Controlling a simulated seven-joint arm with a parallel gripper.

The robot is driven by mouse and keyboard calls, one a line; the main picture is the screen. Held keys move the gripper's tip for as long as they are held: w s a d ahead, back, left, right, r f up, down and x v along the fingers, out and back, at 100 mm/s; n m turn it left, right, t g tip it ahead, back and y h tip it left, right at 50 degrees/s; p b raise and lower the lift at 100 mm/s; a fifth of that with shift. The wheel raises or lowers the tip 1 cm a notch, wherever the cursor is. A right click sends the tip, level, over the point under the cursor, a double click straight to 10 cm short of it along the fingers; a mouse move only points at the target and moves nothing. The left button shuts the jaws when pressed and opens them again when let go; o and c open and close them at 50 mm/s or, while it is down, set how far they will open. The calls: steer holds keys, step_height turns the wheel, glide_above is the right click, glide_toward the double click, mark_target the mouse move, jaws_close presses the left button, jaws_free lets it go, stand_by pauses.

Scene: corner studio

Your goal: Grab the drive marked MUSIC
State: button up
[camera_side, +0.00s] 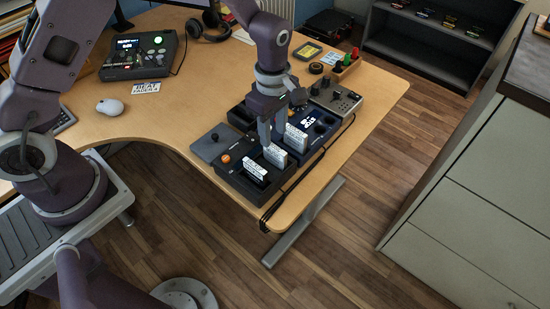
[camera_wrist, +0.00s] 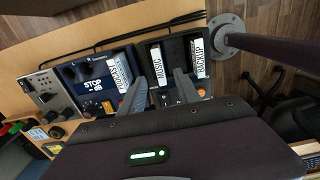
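The drive marked MUSIC (camera_wrist: 157,63) stands in a black dock, its white label facing up in the wrist view. In the side view it appears to be the white-labelled drive (camera_side: 275,155) just below my gripper (camera_side: 272,136). My gripper is open, its two fingers (camera_wrist: 160,78) apart and empty. In the wrist view the MUSIC drive lies between and just beyond the fingertips; I cannot tell whether either finger touches it. The PODCAST drive (camera_wrist: 119,72) stands to its left and the BACKUP drive (camera_wrist: 197,59) to its right.
The black dock (camera_side: 238,152) has an orange knob and sits near the desk's front edge. A blue unit (camera_side: 321,127) and a grey mixer (camera_side: 335,98) stand beside it. A cable runs along the desk edge. A mouse (camera_side: 110,107) lies on clear desk at left.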

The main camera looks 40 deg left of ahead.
mark_target(275, 147)
steer(key=f, duration=0.6)
steer(key=shift+d, duration=0.25)
jaws_close()
